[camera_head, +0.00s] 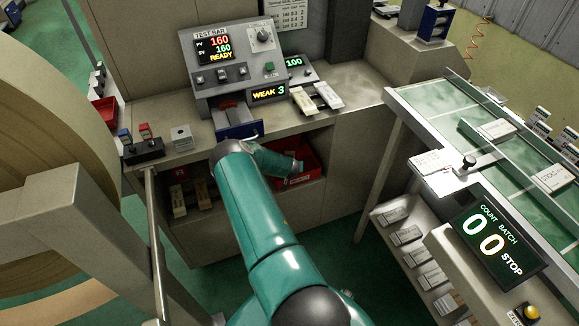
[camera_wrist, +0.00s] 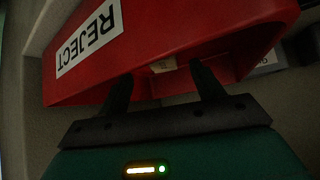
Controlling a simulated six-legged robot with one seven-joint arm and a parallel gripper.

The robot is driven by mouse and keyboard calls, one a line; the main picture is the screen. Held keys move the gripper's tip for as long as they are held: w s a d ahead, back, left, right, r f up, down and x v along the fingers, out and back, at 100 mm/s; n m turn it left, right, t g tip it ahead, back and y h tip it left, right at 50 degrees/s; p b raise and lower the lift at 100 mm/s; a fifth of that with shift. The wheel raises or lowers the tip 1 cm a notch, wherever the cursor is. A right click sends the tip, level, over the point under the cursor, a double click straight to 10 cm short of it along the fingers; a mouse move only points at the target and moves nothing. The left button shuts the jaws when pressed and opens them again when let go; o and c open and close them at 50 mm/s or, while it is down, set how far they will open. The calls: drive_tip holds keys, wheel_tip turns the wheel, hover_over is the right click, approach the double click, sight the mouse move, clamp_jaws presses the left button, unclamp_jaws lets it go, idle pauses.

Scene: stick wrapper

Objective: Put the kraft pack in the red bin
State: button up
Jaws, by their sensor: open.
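The red bin (camera_head: 310,162) sits in the open shelf under the counter, and my arm partly covers it. In the wrist view the red bin (camera_wrist: 190,45) fills the top, with a white REJECT label on its wall. My gripper (camera_wrist: 160,80) is open, its two dark fingers apart at the bin's edge. A small pale tan piece (camera_wrist: 163,65) shows between the fingertips at the bin; most of it is hidden, so I cannot tell if it is the kraft pack. In the head view the fingers are hard to make out by the bin.
Two pale packs (camera_head: 315,97) lie on the counter beside the test unit (camera_head: 228,65). Tan packs (camera_head: 178,200) stand on the lower shelf at left. A green conveyor (camera_head: 450,110) and a rack of packs (camera_head: 410,240) stand at right. A large roll (camera_head: 60,110) is at left.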

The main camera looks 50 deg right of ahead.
drive_tip(key=v, duration=0.8)
